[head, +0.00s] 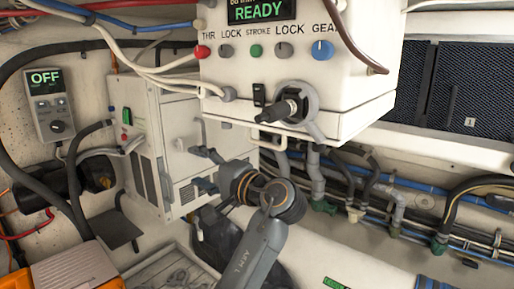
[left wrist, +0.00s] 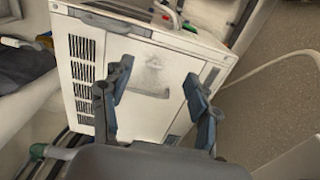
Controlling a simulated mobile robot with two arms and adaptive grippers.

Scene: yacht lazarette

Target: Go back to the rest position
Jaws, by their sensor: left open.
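My left gripper (head: 202,168) is in the middle of the head view, its arm reaching up from the bottom. Its two fingers are apart, with nothing between them. They point at a white cabinet (head: 146,150) with vent slots, to their left. The left wrist view shows the same open fingers (left wrist: 155,75) in front of a white panel of the cabinet (left wrist: 150,62). I cannot tell whether the fingers touch it. My right gripper is not in view.
A white control box (head: 230,84) with a READY display, coloured knobs and a black-handled lever (head: 277,110) hangs above my left gripper. A controller reading OFF (head: 48,103) is on the left wall. Hoses and pipes (head: 365,180) run along the right. An orange-edged case (head: 75,268) lies lower left.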

